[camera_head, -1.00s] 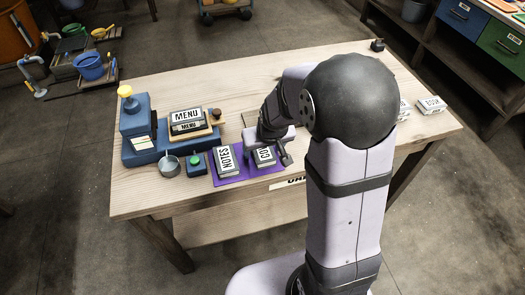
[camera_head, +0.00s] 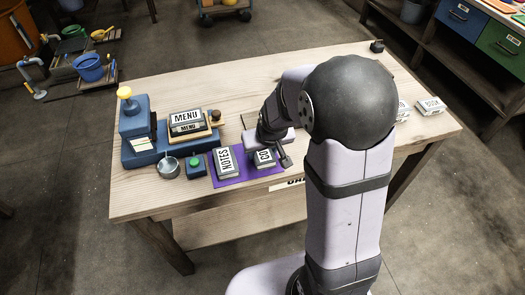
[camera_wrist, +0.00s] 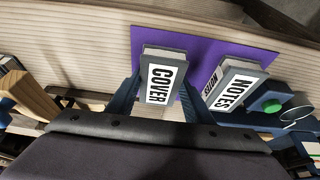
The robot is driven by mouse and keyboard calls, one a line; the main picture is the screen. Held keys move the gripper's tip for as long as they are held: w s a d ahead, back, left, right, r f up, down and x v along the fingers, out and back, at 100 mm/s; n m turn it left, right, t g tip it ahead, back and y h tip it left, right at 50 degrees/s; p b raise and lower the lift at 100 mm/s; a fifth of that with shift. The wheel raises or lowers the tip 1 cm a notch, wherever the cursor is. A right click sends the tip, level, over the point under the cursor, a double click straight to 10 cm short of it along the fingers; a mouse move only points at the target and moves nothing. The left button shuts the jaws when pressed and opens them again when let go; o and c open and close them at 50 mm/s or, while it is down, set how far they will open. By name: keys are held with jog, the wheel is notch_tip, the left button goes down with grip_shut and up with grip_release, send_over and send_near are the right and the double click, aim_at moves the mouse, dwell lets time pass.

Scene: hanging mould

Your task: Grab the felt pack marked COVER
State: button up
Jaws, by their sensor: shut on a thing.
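The pack marked COVER (camera_wrist: 163,78) is grey with a white label. It lies at the purple mat (camera_wrist: 195,40) in the wrist view, between the two fingers of my gripper (camera_wrist: 162,90), which is shut on its sides. In the head view the COVER pack (camera_head: 264,157) is partly hidden by my gripper (camera_head: 280,153); only part of its label shows. The purple mat also shows in the head view (camera_head: 232,183). I cannot tell whether the pack touches the mat.
A pack marked NOTES (camera_head: 225,162) lies on the mat just left of the COVER pack. A green button box (camera_head: 195,167), a metal cup (camera_head: 168,167), a blue press (camera_head: 135,130) and MENU packs (camera_head: 187,118) stand further left. More white-labelled packs (camera_head: 430,107) lie at the right.

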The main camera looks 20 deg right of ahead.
aim_at(263, 152)
notch_tip(263, 152, up, 11)
jog(key=shift+f, duration=0.2)
dwell(0.3)
jog(key=shift+w, duration=0.15)
